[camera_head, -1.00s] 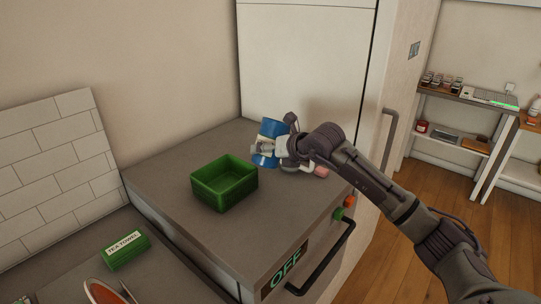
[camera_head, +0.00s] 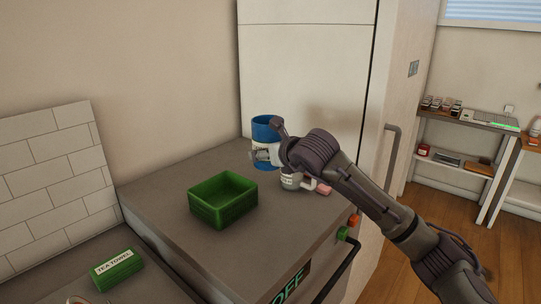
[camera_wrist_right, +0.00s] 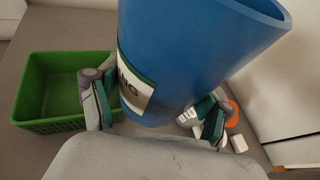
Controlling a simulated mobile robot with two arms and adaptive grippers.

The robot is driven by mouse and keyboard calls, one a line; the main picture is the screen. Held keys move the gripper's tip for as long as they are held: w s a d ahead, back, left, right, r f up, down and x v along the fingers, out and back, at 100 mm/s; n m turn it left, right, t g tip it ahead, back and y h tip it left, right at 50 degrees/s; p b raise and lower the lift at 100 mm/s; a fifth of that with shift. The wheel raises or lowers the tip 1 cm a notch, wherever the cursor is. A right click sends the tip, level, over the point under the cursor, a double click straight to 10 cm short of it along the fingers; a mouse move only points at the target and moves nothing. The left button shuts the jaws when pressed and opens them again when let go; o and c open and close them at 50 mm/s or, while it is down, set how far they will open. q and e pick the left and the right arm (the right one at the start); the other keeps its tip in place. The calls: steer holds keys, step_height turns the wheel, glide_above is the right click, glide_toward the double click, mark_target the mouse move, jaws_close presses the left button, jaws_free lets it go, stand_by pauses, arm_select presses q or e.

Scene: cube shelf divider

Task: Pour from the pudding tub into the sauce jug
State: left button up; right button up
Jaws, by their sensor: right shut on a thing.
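The pudding tub (camera_head: 265,131) is a tall blue cylinder with a white label, over the back of the grey counter by the white cabinet. It is close to upright in the head view and fills the middle of the wrist view (camera_wrist_right: 190,50). My right gripper (camera_head: 268,153) is shut on its lower part, with a finger on each side. I cannot tell if its base touches the counter. The sauce jug (camera_head: 291,181) is small and pale, standing right of the tub under my wrist, partly hidden. The tub's contents are hidden. My left gripper is out of view.
A green open box (camera_head: 223,205) stands on the counter left of the jug. A green tea towel pack (camera_head: 117,268) lies at lower left.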

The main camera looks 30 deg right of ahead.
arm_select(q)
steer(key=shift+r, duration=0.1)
arm_select(e)
steer(key=s+a+r, duration=0.2)
steer(key=a+r, duration=0.1)
steer(key=a, duration=0.2)
steer(key=shift+r, duration=0.35)
steer(key=shift+f, duration=0.1)
